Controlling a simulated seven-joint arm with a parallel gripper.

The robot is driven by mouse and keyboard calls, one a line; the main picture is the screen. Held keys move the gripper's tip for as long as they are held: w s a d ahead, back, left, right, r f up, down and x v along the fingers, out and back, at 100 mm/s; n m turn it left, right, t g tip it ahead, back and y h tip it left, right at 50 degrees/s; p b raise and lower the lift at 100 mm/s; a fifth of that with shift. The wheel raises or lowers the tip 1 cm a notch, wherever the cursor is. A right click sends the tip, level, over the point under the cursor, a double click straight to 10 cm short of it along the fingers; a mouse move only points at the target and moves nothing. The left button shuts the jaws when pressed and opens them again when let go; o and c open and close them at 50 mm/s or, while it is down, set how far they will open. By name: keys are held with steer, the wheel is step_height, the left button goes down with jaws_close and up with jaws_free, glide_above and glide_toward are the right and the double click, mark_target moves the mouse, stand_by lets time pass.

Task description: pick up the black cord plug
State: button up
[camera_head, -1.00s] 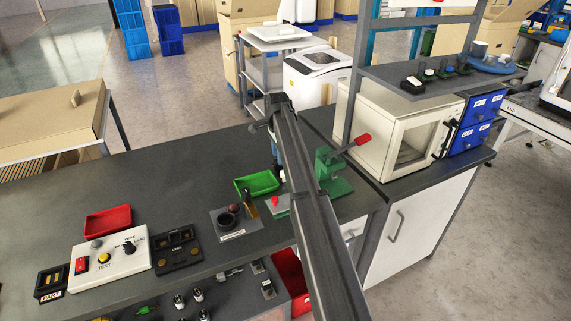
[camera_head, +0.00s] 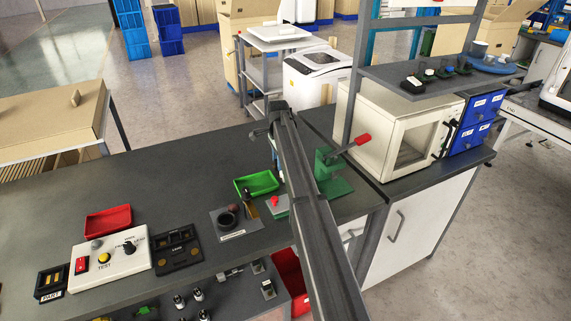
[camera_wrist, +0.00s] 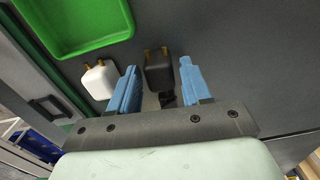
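The black cord plug (camera_wrist: 159,72) lies on the dark bench top in the wrist view, its brass prongs pointing away from my gripper. My gripper (camera_wrist: 158,64) is open, with one blue finger on each side of the plug. A narrow gap shows between the plug and each finger. The black plug's rear end and cord are partly hidden near the gripper body. In the head view my arm hides the black plug and most of my gripper.
A white plug (camera_wrist: 99,81) lies just left of the left finger. A green tray (camera_wrist: 75,50) is beyond it and also shows in the head view (camera_head: 257,185). A green press (camera_head: 328,172) stands to the right of my arm. The bench's back left is clear.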

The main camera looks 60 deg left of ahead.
jaws_close()
steer(key=shift+r, duration=3.3)
